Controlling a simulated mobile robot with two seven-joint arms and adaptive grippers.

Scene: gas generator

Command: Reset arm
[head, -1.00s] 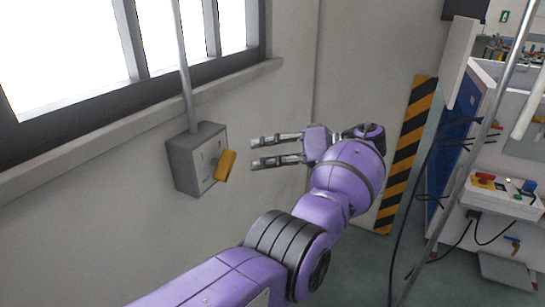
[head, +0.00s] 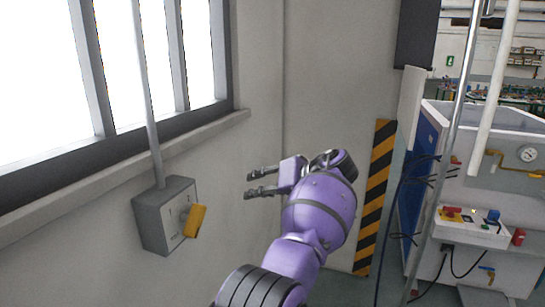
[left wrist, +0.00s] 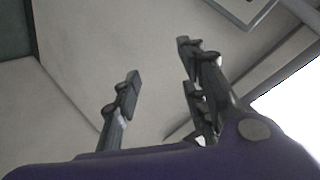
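My left arm is purple and comes up from the bottom of the head view. Its left gripper (head: 250,183) is open and empty, with its two dark fingers pointing left in front of the grey wall. In the left wrist view the two fingers (left wrist: 160,75) stand apart with nothing between them. The gripper is to the right of and a little above a grey switch box (head: 163,218) with a yellow rotary handle (head: 194,221), clear of both. My right gripper is not in view.
A barred window (head: 112,80) with a sill is on the left wall. A yellow-black striped strip (head: 373,200) stands right of the arm. Farther right is a white machine (head: 480,190) with a control panel (head: 470,228), hanging cables and a metal pole.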

